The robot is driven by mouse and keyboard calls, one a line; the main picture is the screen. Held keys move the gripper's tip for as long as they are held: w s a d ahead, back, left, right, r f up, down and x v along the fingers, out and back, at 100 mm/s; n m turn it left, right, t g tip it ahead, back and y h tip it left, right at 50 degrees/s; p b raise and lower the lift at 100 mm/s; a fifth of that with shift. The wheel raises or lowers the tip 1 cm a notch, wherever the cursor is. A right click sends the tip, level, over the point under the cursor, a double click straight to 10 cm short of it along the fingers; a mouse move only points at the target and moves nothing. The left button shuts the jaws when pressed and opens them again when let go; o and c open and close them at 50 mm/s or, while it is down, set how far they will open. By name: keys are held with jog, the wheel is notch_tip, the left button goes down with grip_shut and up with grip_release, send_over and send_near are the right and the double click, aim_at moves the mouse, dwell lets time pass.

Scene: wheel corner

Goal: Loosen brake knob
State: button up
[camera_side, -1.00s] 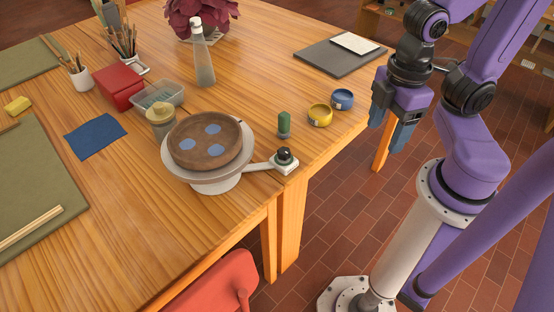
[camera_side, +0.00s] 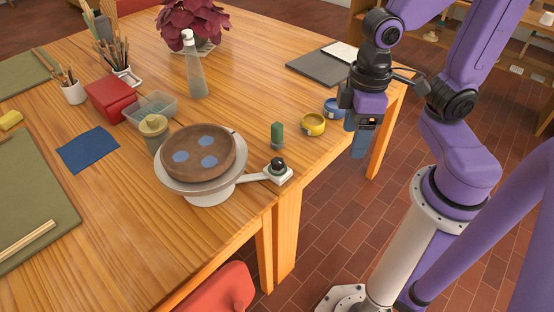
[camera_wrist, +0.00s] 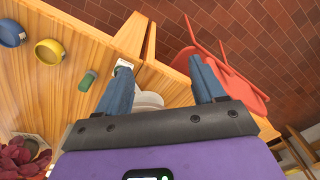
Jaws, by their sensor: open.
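The brake knob (camera_side: 277,164) is a small dark round knob on a pale square block at the end of an arm reaching right from the turntable (camera_side: 210,193). A brown round disc with blue spots (camera_side: 197,152) lies on the turntable. My gripper (camera_side: 361,143) is to the right of the knob, beyond the table edge, apart from everything. In the wrist view, its two blue fingers (camera_wrist: 163,85) stand wide apart with nothing between them.
A green-topped small object (camera_side: 277,134), a yellow ring-shaped bowl (camera_side: 313,125) and a blue one (camera_side: 334,107) stand near the right table edge. A spray-like bottle (camera_side: 195,70) stands further back. A red chair (camera_side: 218,290) is at the front edge.

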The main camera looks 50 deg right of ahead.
jog(key=w+a+f+m, duration=0.1)
jog(key=w+f+m, duration=0.2)
jog(key=w+m, duration=1.05)
jog(key=m, duration=1.1)
send_over(277, 161)
notch_tip(277, 161, down, 4)
notch_tip(277, 161, down, 17)
jog(key=shift+a+f, duration=0.1)
jog(key=shift+f, duration=0.1)
jog(key=c, duration=1.1)
jog(key=shift+n, duration=0.45)
